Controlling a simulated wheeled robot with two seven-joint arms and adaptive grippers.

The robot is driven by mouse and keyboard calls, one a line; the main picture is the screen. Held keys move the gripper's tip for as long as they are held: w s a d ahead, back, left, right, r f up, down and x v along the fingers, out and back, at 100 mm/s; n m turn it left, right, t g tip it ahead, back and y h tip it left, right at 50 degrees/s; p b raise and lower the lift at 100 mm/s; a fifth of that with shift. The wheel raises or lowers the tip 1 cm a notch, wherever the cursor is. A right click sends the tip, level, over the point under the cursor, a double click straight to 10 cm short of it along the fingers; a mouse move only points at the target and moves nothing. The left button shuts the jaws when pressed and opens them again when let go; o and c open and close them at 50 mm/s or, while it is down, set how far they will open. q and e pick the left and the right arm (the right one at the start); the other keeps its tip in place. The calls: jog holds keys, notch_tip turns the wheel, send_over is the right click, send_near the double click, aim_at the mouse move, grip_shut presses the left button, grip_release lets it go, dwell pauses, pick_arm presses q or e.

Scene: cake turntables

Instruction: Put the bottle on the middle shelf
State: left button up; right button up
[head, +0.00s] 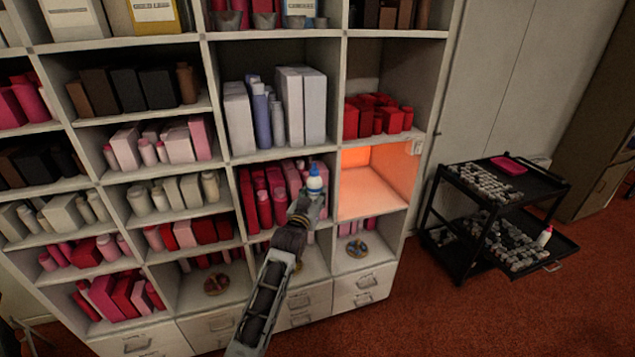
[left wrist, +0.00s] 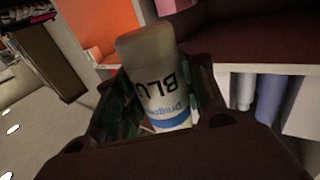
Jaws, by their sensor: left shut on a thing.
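The orange compartment (left wrist: 85,35) shows there at the upper left. My right gripper is not in view.
The shelf unit's compartments hold red, pink, white and dark bottles and boxes. Red boxes (head: 378,115) stand in the compartment above the orange one. A black cart (head: 465,235) with small bottles stands at the right on red carpet.

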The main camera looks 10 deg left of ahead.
pick_arm(q)
jog(key=s+a+f, duration=0.1)
jog(key=s+f, duration=0.6)
jog(key=s, duration=0.4)
jog(key=s+a+f+y, duration=0.1)
jog(key=s+a+f, duration=0.1)
jog(key=s+f, duration=0.6)
jog(key=shift+s+a+n, duration=0.15)
jog(key=shift+s+n, duration=0.15)
jog(key=shift+s, duration=1.95)
